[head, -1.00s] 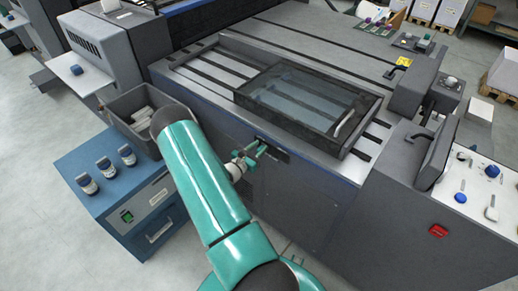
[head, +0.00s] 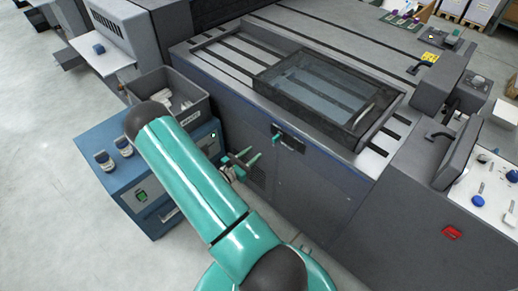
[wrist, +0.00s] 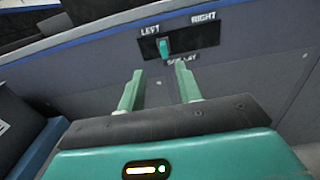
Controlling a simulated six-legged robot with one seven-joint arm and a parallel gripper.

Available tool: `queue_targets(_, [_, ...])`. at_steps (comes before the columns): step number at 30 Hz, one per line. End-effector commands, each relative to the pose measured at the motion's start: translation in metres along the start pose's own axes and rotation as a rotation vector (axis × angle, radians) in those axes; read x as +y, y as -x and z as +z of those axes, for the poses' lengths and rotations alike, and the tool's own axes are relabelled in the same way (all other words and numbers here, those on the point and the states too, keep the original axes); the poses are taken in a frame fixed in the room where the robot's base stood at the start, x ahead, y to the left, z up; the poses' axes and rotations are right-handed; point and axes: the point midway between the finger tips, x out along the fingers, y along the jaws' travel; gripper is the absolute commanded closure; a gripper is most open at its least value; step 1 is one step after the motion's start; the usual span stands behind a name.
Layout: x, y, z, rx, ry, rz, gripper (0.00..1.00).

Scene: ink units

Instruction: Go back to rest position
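My gripper (head: 247,157) is open and empty, held in front of the grey machine's front panel. In the wrist view, its two pale green fingers (wrist: 160,88) stand apart with nothing between them. They point toward a black switch plate (wrist: 180,42) with a small green lever (wrist: 165,47), labelled LEFT and RIGHT. The label below it is partly unreadable. In the head view, the switch (head: 289,138) lies to the right of my fingertips, with a visible gap. My green arm reaches up from the bottom of the head view.
A blue cabinet (head: 105,183) with capped bottles (head: 123,146) on top stands left of my arm. A grey bin (head: 195,92) with pale items sits behind it. A glass-topped frame (head: 325,100) lies on the machine. Open floor (head: 45,160) is at left.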

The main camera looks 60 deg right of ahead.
Motion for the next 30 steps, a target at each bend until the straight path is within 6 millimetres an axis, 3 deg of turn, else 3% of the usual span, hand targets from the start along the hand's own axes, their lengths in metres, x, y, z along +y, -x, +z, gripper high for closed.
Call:
queue_targets(22, [0.001, 0.006, 0.004, 0.003, -0.012, -0.007, 0.65])
queue_targets(26, [0.005, 0.013, 0.026, 0.026, -0.078, -0.058, 0.65])
queue_targets(30, [0.006, 0.028, 0.066, 0.082, -0.207, -0.16, 0.65])
